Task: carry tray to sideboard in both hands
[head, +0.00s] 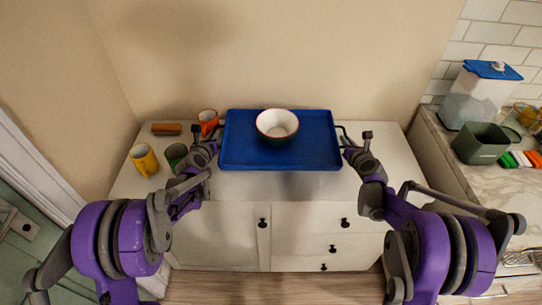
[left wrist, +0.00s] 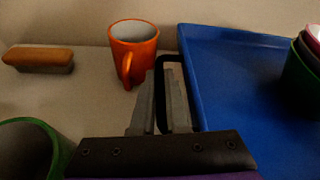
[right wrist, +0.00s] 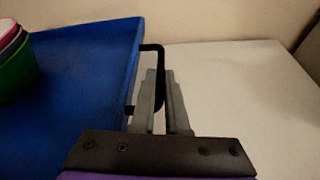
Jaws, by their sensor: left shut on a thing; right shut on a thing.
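The blue tray (head: 240,150) is over the white sideboard (head: 385,180), near the wall. I cannot tell whether it rests on the top or hangs just above it. A stack of bowls (head: 277,126) sits on the tray, and part of it shows in both wrist views. My left gripper (head: 217,133) is shut on the black handle at the tray's left end, seen close in the left wrist view (left wrist: 166,75). My right gripper (head: 342,138) is shut on the handle at the right end, also seen in the right wrist view (right wrist: 160,85).
Left of the tray stand an orange mug (head: 207,118), a yellow mug (head: 144,160), a green cup (head: 175,153) and a brush-like block (head: 166,129). The sideboard's right end is clear. A counter at right holds a green bin (head: 482,144) and a clear container (head: 474,98).

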